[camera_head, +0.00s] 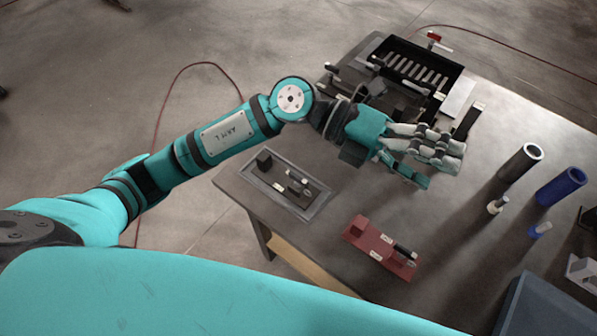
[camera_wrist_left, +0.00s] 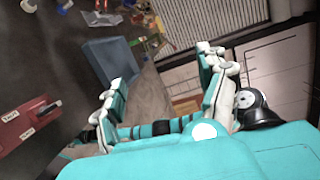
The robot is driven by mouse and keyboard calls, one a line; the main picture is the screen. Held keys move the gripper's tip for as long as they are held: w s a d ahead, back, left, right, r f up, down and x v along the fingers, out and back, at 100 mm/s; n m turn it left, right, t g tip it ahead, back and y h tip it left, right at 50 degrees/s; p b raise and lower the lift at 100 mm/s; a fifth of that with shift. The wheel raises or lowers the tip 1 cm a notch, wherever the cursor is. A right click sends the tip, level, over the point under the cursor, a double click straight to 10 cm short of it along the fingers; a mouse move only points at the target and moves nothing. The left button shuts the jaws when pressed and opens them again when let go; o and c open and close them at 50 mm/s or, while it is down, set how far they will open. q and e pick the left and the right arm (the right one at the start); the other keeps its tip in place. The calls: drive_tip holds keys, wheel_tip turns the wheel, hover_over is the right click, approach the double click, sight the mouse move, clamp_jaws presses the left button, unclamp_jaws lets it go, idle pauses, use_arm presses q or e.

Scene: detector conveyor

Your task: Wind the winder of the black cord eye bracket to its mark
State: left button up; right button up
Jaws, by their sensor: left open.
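A dark fixture in a grey rectangular frame (camera_head: 318,209) lies at the table's near left. It carries a black block (camera_head: 264,160), small black parts and pale labels; I take it for the black cord eye bracket, but its winder and mark are too small to tell. A similar red fixture (camera_head: 357,236) with a black bar and pale labels lies right of it; it also shows at the left of the left wrist view (camera_wrist_left: 22,128). My left gripper (camera_head: 440,163) is open and empty above the table, up and right of both fixtures. My right gripper is not in view.
A black slotted tray (camera_head: 458,72) and dark machinery stand at the back. A grey cylinder (camera_head: 520,162) and a blue cylinder (camera_head: 562,186) stand at the right, with small posts beside them. A blue-grey bin (camera_head: 545,308) is at the lower right. The table's middle is clear.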

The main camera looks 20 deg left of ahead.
use_arm(q)
drive_tip(key=a+f+m+y, duration=0.2)
drive_tip(key=a+f+y, duration=0.2)
drive_tip(key=f+y, duration=0.15)
drive_tip(key=n+t+y, duration=0.2)
drive_tip(key=t+y, duration=0.1)
drive_tip(key=y, duration=0.8)
approach(298, 177)
wheel_tip(298, 177, down, 8)
drive_tip(key=p, duration=0.5)
drive_tip(key=shift+w+r, duration=0.1)
drive_tip(key=shift+f+p, duration=0.3)
drive_tip(key=shift+f, duration=0.3)
drive_tip(key=c, duration=1.2)
